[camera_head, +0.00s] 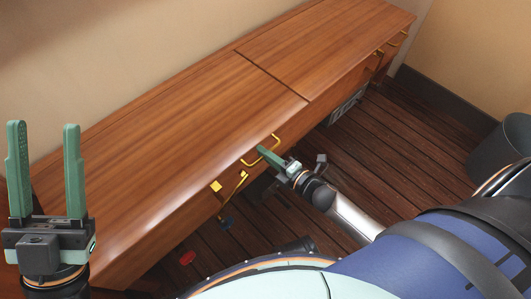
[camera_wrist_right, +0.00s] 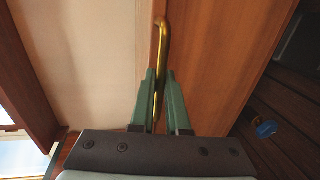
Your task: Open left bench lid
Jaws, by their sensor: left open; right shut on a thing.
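The wooden bench runs diagonally across the head view. Its left lid (camera_head: 170,120) lies flat or nearly so, with a dark seam between it and the right lid (camera_head: 330,45). A brass handle (camera_head: 274,138) sits at the left lid's front edge. My right gripper (camera_head: 267,156) is shut on this handle. In the right wrist view, the brass handle (camera_wrist_right: 162,45) runs between the green fingers of the right gripper (camera_wrist_right: 160,85). My left gripper (camera_head: 44,170) is open and empty, pointing up at the bench's left end. The lid's left front corner is partly hidden.
A brass latch (camera_head: 235,192) hangs on the bench front. More brass fittings (camera_head: 398,38) sit at the far right end. A grey bin (camera_head: 508,140) stands at the right. The dark plank floor (camera_head: 400,130) before the bench's right part is largely clear. A beige wall (camera_head: 130,50) is behind.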

